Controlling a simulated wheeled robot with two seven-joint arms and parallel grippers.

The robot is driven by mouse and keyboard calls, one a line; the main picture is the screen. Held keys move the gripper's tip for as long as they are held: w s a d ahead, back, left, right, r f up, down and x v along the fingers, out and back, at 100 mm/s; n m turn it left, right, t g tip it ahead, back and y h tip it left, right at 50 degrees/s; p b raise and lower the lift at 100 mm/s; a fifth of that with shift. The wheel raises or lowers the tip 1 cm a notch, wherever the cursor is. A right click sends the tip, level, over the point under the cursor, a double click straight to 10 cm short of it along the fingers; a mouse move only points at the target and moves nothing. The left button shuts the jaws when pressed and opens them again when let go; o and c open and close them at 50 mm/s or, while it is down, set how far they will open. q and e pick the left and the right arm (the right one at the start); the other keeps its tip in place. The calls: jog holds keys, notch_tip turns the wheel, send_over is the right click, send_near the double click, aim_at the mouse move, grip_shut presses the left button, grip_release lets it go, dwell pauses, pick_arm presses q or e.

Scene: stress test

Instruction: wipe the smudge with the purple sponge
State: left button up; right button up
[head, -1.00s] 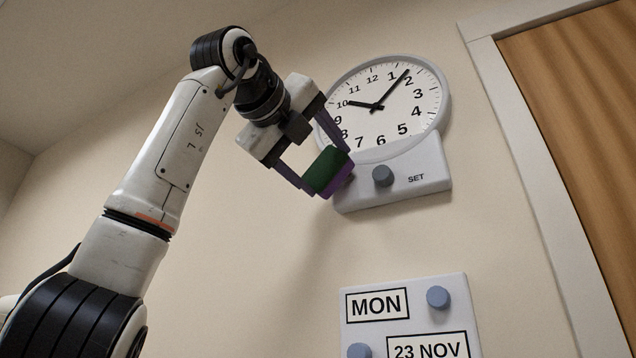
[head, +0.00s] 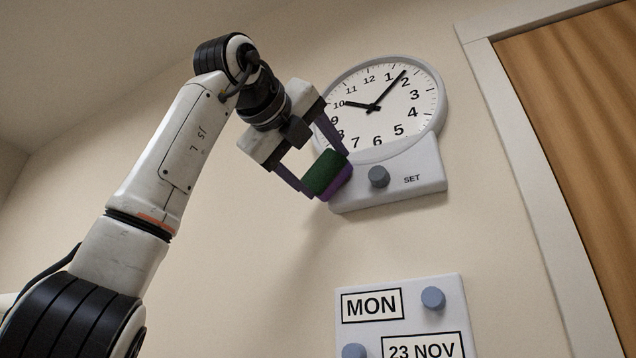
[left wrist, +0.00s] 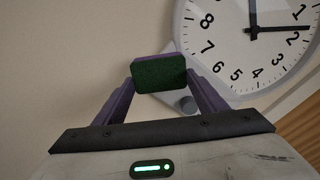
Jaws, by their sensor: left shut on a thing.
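The purple sponge (head: 339,186) has a dark green pad on one face. My left gripper (head: 326,173) is shut on it, with one finger on each side. In the head view the sponge overlaps the lower left corner of the clock's base; I cannot tell whether it touches it. In the left wrist view the sponge (left wrist: 160,74) sits between the fingertips, green face towards the camera. I see no smudge in either view; the sponge and gripper hide part of the wall and clock base. My right gripper is not in view.
A round wall clock (head: 402,104) has a grey base with a knob (head: 379,177) marked SET. Below hangs a calendar panel (head: 405,322) with blue-grey knobs. A wooden door (head: 585,130) in a pale frame stands at right. The wall between is bare.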

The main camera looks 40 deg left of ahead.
pick_arm(q)
jog(key=shift+w, duration=0.3)
jog(key=shift+w+d, duration=0.35)
jog(key=shift+d, duration=0.6)
jog(key=shift+w+d, duration=0.3)
jog(key=shift+d, duration=0.6)
jog(key=shift+a, duration=0.15)
jog(key=shift+s+a, duration=0.25)
jog(key=shift+a, duration=0.35)
jog(key=shift+s+a, duration=0.2)
jog(key=shift+a, duration=0.45)
jog(key=shift+s+a, duration=0.25)
jog(key=shift+a, duration=0.35)
jog(key=shift+s+d, duration=0.1)
